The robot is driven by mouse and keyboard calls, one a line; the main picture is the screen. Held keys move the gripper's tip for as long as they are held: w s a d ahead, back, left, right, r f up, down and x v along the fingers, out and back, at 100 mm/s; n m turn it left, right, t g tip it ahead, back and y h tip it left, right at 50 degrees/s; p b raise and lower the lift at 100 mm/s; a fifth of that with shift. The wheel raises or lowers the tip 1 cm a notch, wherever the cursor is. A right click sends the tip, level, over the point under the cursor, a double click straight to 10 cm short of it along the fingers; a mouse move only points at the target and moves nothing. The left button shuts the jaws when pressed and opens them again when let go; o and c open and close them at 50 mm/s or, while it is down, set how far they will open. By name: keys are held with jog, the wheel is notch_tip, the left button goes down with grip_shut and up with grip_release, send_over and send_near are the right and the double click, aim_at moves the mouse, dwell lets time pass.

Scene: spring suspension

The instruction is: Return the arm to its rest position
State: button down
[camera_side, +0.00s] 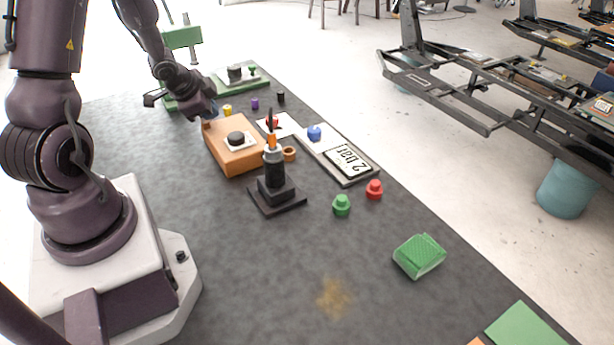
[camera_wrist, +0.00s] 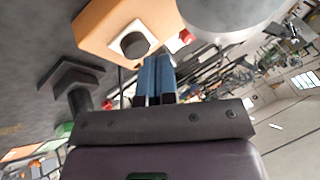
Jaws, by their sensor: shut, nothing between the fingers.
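My gripper (camera_wrist: 155,80) shows in the wrist view as two blue fingers side by side, shut and empty. In the side view my arm reaches out from its base, and my gripper (camera_side: 209,114) is by the far left corner of the orange box (camera_side: 231,158). I cannot tell from these views whether it touches the box. The orange box has a white plate with a black round knob (camera_side: 236,138) on top; the box also shows in the wrist view (camera_wrist: 95,28). A black stepped post with an orange tip (camera_side: 275,180) stands upright in front of the box.
A grey panel marked "2 bar" (camera_side: 348,160) with a blue knob (camera_side: 314,132) lies right of the post. Green (camera_side: 342,206) and red (camera_side: 374,190) knobs and a green box (camera_side: 419,256) sit on the dark mat. A green fixture (camera_side: 240,78) stands behind. The front middle is clear.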

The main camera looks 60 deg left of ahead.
jog(key=s+d+r+n+h, duration=0.1)
jog(key=s+d+r+n, duration=0.1)
jog(key=d+r, duration=0.9)
jog(key=s+d+r+n+h, duration=0.1)
jog(key=s+d+r, duration=0.3)
jog(key=d+r, duration=0.7)
jog(key=d+h, duration=0.1)
jog(key=d, duration=0.4)
jog(key=shift+s+d+r+n, duration=0.25)
jog(key=shift+d+r+n, duration=0.05)
jog(key=shift+n, duration=0.1)
